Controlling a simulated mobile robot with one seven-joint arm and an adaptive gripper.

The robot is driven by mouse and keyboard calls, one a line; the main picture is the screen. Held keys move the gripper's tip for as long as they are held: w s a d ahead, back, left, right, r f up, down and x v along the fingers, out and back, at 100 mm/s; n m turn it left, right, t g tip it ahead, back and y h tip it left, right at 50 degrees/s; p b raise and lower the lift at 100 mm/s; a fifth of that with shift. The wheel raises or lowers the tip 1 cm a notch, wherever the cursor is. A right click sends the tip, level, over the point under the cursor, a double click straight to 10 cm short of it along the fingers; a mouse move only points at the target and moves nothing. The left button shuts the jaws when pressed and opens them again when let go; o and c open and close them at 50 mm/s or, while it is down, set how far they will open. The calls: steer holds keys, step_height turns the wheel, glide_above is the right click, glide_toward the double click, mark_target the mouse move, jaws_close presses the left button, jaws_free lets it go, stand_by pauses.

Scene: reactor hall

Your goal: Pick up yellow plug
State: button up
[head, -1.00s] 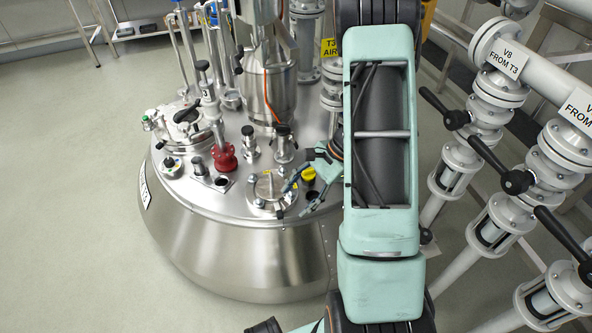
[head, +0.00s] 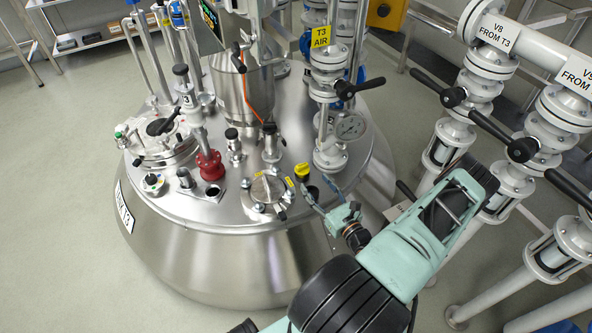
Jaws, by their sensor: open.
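The yellow plug (head: 302,171) stands on the steel vessel's lid, with a dark lower part under its yellow cap. It is just behind a dark round opening (head: 312,192) in the lid. My gripper (head: 315,184) is open and empty. It reaches in from the lower right with its fingers pointing up-left at the plug. In this view the fingertips lie just in front of the plug and either side of the opening. I cannot tell their exact height above the lid.
A round clamped hatch (head: 267,188) sits just left of the plug. A red fitting (head: 210,165) is further left. Valves with black handles (head: 521,149) line the right side. Open floor (head: 70,200) lies left.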

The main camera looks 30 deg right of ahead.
mark_target(303, 167)
steer(key=shift+d+f+m+h, duration=0.25)
steer(key=shift+f+m+h, duration=0.15)
steer(key=shift+f+h, duration=0.15)
steer(key=w+b, duration=0.1)
steer(key=w, duration=0.3)
steer(key=shift+w+d+f, duration=0.1)
steer(key=shift+w, duration=0.15)
steer(key=w, duration=0.2)
steer(key=w+b, duration=0.1)
steer(key=w, duration=0.1)
steer(key=w+r, duration=0.1)
steer(key=w, duration=0.1)
steer(key=shift+b, duration=0.4)
steer(key=shift+s, duration=0.1)
steer(key=c, duration=1.3)
